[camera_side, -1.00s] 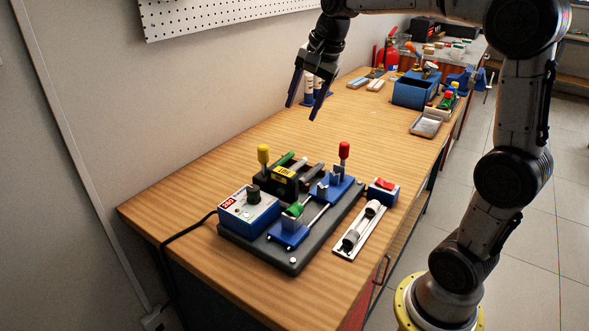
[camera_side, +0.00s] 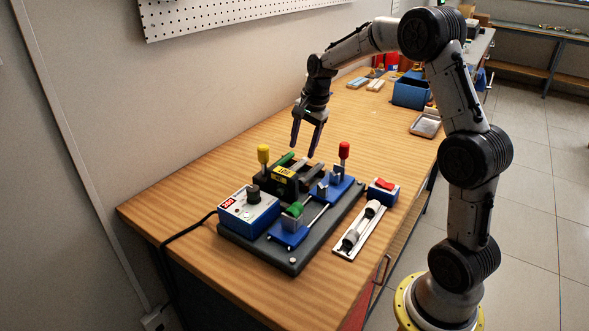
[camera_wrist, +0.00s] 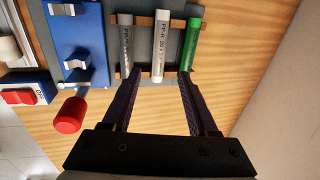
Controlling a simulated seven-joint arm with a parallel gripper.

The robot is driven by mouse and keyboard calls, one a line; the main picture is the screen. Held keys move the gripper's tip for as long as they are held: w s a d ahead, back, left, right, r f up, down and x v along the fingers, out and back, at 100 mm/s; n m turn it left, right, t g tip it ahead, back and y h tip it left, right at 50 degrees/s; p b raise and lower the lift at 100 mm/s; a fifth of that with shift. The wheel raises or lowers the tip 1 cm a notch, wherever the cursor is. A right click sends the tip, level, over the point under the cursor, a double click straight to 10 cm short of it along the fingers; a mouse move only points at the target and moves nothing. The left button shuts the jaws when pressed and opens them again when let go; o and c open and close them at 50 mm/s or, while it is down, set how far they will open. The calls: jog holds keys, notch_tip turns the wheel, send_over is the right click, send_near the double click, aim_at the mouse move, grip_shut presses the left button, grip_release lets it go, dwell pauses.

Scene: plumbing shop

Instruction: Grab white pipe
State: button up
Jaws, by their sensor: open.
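The white pipe (camera_wrist: 160,46) shows in the wrist view, lying between a grey pipe (camera_wrist: 126,44) and a green pipe (camera_wrist: 191,44) on a brown rack. Printed lettering runs along it. In the side view the rack area is partly hidden behind the black block with the yellow label (camera_side: 284,179), and I cannot clearly pick out the white pipe there. My gripper (camera_side: 306,151) is above the back of the fixture, pointing down, open and empty. In the wrist view its two fingers (camera_wrist: 158,78) are spread on either side of the white pipe's near end, apart from it.
The dark base plate (camera_side: 295,262) carries a blue control box (camera_side: 248,213), blue clamps with a red-knobbed lever (camera_side: 344,150) and a yellow-knobbed lever (camera_side: 263,153). A red-switch box (camera_side: 382,191) and white tray (camera_side: 350,250) sit to the right.

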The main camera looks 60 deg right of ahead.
aim_at(299, 163)
jog(key=shift+x, duration=2.65)
jog(key=shift+s, duration=0.15)
grip_shut()
